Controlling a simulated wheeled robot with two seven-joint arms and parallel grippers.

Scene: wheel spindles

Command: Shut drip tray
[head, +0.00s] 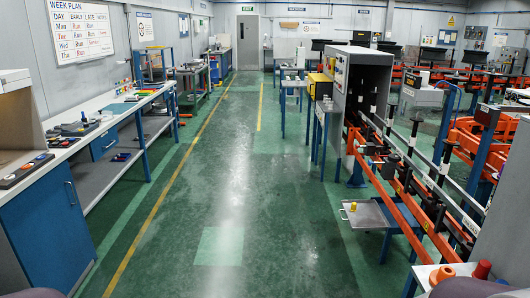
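A flat grey tray (371,216), which looks like the drip tray, sticks out to the left from under the orange rail of the spindle line (395,200). It lies level, above the green floor. A small yellow object (352,206) stands on its left end. The tray's right end meets the orange and blue frame; how it is held there is too small to tell. Neither of my grippers is in view. Only dark rounded parts, perhaps of my own body, show at the bottom corners.
Black and white spindles stand along the orange rails at right. An orange ring (446,273) and a red cylinder (481,270) sit on a white surface at lower right. A blue workbench (48,225) lines the left. The green aisle (235,180) between is clear.

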